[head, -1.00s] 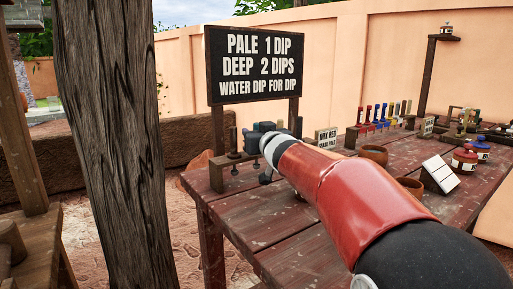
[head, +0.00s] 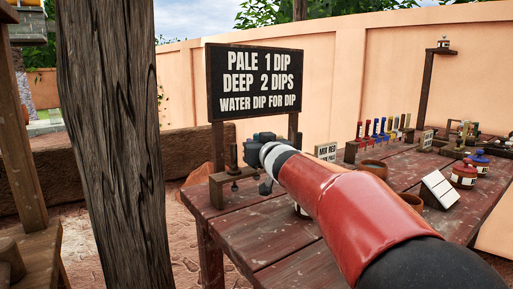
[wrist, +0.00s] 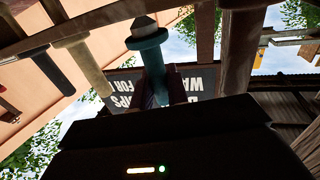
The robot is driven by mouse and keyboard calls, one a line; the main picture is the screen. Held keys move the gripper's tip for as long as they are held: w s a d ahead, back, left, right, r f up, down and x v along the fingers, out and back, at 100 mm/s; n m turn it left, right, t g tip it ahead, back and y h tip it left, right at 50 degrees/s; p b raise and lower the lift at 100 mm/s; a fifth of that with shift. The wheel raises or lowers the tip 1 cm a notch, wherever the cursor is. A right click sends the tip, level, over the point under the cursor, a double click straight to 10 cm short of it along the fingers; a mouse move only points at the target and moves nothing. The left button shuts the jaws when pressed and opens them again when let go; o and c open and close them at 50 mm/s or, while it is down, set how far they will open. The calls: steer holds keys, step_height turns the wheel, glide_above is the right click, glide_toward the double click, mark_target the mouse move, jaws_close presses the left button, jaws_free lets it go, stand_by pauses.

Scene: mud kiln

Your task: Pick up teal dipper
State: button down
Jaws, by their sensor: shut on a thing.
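The teal dipper (wrist: 152,55) shows in the wrist view as an upright-looking teal handle with a pale, cone-like end at the top of the picture. My gripper (wrist: 163,97) is shut on its lower part in that view, with dark fingers on both sides. In the head view my gripper (head: 264,178) is at the small wooden rack (head: 218,190) on the table's far left corner. My arm and gripper hide the teal dipper there.
The black sign (head: 255,82) stands just behind the rack. The wooden table (head: 285,240) carries bowls (head: 374,168), a tilted white tile board (head: 438,188), lidded pots (head: 463,176) and a row of coloured handles (head: 385,130). A thick post (head: 110,150) stands at left.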

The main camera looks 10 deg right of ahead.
steer(key=shift+r+p, duration=0.35)
steer(key=shift+r, duration=0.55)
steer(key=shift+s+f+b, duration=0.1)
steer(key=shift+f+b, duration=0.4)
steer(key=shift+b, duration=0.35)
steer(key=t+b, duration=0.1)
steer(key=b, duration=0.1)
steer(key=s+b, duration=0.1)
steer(key=b, duration=0.1)
steer(key=shift+s+f+t, duration=0.2)
steer(key=shift+f+t, duration=0.05)
steer(key=shift+t, duration=0.15)
steer(key=s+r+t, duration=0.2)
steer(key=s+r, duration=0.1)
steer(key=r, duration=0.4)
steer(key=s+d+g+p, duration=0.1)
steer(key=s+p, duration=0.2)
steer(key=s, duration=0.7)
steer(key=s+d+r+g+p, duration=0.1)
steer(key=s+p, duration=0.3)
steer(key=s, duration=0.7)
steer(key=shift+d+r+g, duration=0.25)
steer(key=shift+d+g, duration=0.4)
steer(key=shift+g, duration=0.15)
steer(key=shift+d+f, duration=0.1)
steer(key=shift+f, duration=0.05)
